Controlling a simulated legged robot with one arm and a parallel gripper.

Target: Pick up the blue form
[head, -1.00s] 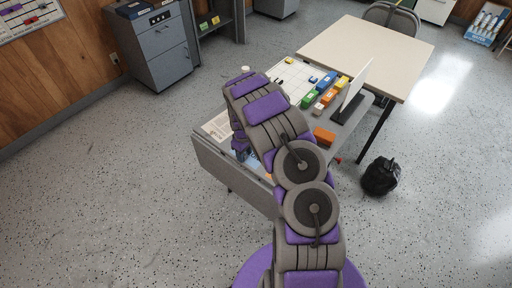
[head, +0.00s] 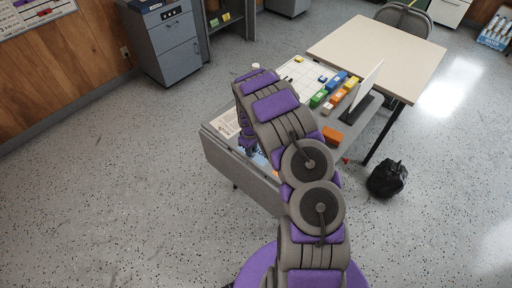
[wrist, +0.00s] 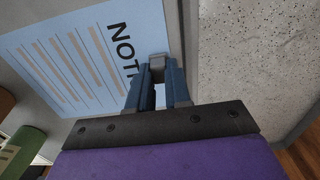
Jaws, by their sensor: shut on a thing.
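The blue form is a light blue sheet with large dark letters and printed lines (wrist: 65,55) in the wrist view. It lies at the edge of the grey desk (head: 236,172); in the head view only a small part of it shows beside my arm. My gripper (wrist: 158,68) has its blue fingers close together at the form's right edge, by the lettering. It is shut on that edge. The rest of the sheet looks flat. In the head view, my gripper (head: 248,147) is low over the desk's front left part, partly hidden by my arm.
Green, blue, yellow and orange boxes (head: 330,92), a white upright panel (head: 366,86) and an orange block (head: 332,136) stand on the desk's right side. A black bag (head: 387,178) lies on the floor. A pale table (head: 376,55) adjoins behind. Floor at left is clear.

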